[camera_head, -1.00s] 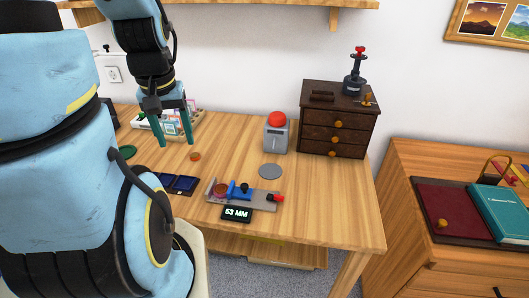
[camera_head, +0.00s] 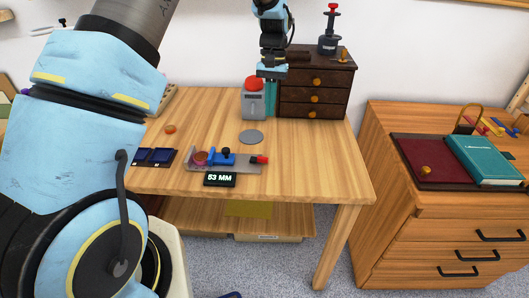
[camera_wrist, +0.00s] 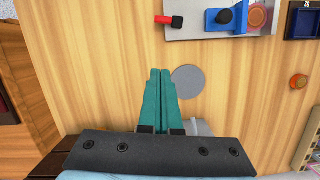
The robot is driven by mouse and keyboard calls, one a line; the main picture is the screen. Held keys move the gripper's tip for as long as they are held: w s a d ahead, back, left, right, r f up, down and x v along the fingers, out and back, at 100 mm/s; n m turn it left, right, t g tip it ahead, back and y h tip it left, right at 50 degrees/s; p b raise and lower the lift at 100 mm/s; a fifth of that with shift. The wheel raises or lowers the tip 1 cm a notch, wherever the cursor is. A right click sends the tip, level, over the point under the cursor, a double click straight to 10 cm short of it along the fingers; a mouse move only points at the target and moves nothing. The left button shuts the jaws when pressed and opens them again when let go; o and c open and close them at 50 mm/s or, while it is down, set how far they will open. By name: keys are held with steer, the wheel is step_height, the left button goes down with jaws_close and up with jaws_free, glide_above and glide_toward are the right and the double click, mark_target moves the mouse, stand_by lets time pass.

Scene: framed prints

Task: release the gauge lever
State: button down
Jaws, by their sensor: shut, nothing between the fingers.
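The gauge (camera_head: 245,168) lies on the wooden table, a grey plate with a blue slider (camera_head: 222,158), a black knob and a red-tipped lever (camera_head: 259,160) at its right end. A copper-brown disc (camera_head: 200,157) sits against the slider's left side. The display (camera_head: 219,179) in front reads 53 MM. My gripper (camera_head: 271,103) is above the back of the table, away from the gauge. Its teal fingers (camera_wrist: 160,72) are shut together and empty.
A grey box with a red button (camera_head: 254,100) and a dark drawer cabinet (camera_head: 315,88) stand near my gripper. A grey disc (camera_head: 251,137) lies between them and the gauge. Blue trays (camera_head: 154,157) and an orange disc (camera_head: 170,129) are at left. The right front table is clear.

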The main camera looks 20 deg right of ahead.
mark_target(259, 159)
steer(key=shift+s+d+f, duration=0.1)
steer(key=shift+d, duration=0.15)
steer(key=p+x, duration=0.3)
steer(key=x, duration=0.6)
steer(key=shift+a+f, duration=0.15)
steer(key=shift+f, duration=0.1)
steer(key=s+a+p, duration=0.1)
steer(key=s, duration=0.1)
steer(key=shift+s+a+f+p, duration=0.1)
steer(key=shift+s+a+p, duration=0.25)
steer(key=shift+a+p, duration=0.05)
steer(key=shift+s+a+f, duration=0.15)
steer(key=shift+s+a, duration=0.1)
steer(key=shift+s, duration=0.05)
